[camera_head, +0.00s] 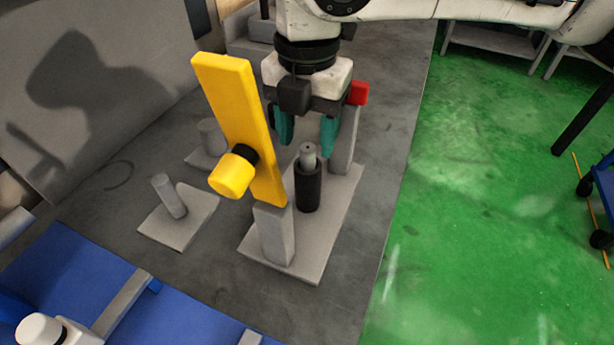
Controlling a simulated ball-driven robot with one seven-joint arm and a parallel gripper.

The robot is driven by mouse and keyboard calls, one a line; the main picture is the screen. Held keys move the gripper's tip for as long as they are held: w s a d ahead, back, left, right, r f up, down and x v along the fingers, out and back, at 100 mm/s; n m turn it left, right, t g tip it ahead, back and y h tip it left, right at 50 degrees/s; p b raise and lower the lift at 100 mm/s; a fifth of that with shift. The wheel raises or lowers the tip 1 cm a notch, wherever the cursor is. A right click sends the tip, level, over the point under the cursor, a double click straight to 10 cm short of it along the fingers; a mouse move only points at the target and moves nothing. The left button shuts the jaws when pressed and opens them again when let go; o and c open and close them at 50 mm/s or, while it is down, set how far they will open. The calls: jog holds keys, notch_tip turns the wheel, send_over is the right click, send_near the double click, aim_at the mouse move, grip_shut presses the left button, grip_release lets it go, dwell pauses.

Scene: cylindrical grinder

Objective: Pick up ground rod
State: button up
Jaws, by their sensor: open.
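The ground rod (308,155) shows as a short light-grey top standing upright in a dark cylindrical holder (308,188). The holder stands on a grey base plate (312,268) between two upright grey blocks. My gripper (306,140) points down over the rod, with teal fingers open on either side above it. Whether the fingertips are level with the rod's top is hard to tell from this angle. The fingers do not appear to touch the rod, and most of the rod is hidden inside the holder.
A yellow bar (236,125) with a yellow knob (233,174) rises close left of my gripper. A grey post on a plate (178,222) stands at left, with another post (211,136) behind. Blue surfaces (68,270) lie at lower left. Green floor (480,220) is open at right.

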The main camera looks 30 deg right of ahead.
aim_at(307, 147)
jog(key=shift+f, duration=1.55)
grip_shut()
